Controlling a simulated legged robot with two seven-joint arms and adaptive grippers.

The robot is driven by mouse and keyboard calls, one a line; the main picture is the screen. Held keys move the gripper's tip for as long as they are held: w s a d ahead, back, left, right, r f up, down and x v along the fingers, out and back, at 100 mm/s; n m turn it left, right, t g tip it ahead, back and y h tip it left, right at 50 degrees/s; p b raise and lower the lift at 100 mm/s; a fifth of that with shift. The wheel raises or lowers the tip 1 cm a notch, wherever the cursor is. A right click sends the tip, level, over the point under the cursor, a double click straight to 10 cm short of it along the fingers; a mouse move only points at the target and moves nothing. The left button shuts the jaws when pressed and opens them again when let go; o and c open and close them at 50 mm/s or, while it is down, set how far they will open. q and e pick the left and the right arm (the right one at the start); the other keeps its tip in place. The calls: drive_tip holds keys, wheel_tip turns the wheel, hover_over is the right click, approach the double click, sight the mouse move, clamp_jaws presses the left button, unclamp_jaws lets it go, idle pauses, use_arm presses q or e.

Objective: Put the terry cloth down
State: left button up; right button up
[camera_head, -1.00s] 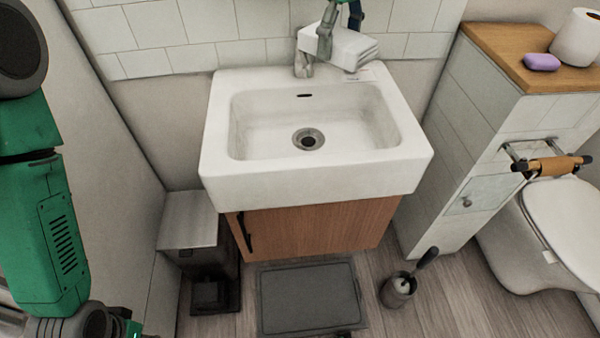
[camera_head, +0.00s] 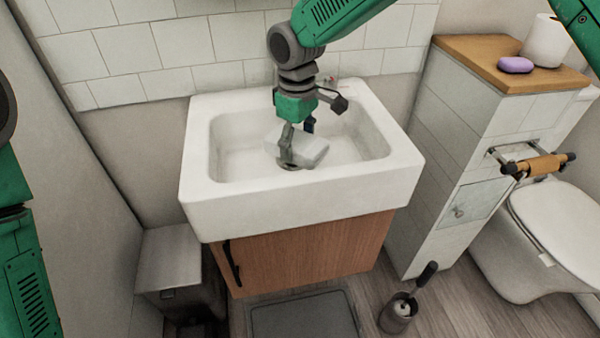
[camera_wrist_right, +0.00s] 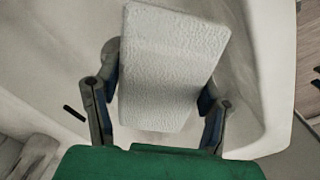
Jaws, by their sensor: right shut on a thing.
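The folded white terry cloth (camera_head: 308,150) is in my right gripper (camera_head: 296,140), over the sink basin in the head view. The right wrist view shows the cloth (camera_wrist_right: 172,65) between the two fingers of the right gripper (camera_wrist_right: 160,105), with its textured top face toward the camera. The white sink (camera_head: 290,210) lies below and around it. I cannot tell whether the cloth touches the basin floor. The cloth hides most of the drain. My left arm shows at the left edge of the head view, but its gripper is out of frame.
A tiled cabinet with a wooden top (camera_head: 480,55) stands at the right, bearing a purple soap (camera_head: 515,65) and a paper roll (camera_head: 547,40). A toilet (camera_head: 560,230) is beside it. A grey bin (camera_head: 168,262) stands left of the sink. The basin's left part is clear.

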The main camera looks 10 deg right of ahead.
sight(299, 139)
drive_tip(key=f, duration=0.3)
drive_tip(key=shift+a, duration=0.4)
drive_tip(key=shift+d+f, duration=0.4)
drive_tip(key=shift+f, duration=0.1)
drive_tip(key=f, duration=0.2)
drive_tip(key=d+f+b, duration=0.1)
drive_tip(key=shift+d+f, duration=0.15)
drive_tip(key=shift+f, duration=0.35)
drive_tip(key=shift+a, duration=0.8)
drive_tip(key=o, duration=1)
drive_tip(key=shift+o, duration=0.6)
drive_tip(key=shift+d, duration=0.6)
drive_tip(key=shift+r, duration=0.5)
drive_tip(key=r, duration=0.3)
drive_tip(key=r+p, duration=0.1)
drive_tip(key=r, duration=0.3)
drive_tip(key=r+p, duration=0.1)
drive_tip(key=r, duration=0.2)
drive_tip(key=shift+a+r, duration=0.3)
drive_tip(key=shift+r, duration=0.05)
use_arm(q)
drive_tip(key=shift+d+r, duration=0.15)
drive_tip(key=shift+r, duration=0.25)
use_arm(e)
drive_tip(key=shift+d+r, duration=0.2)
drive_tip(key=shift+r, duration=0.1)
drive_tip(key=shift+a, duration=0.15)
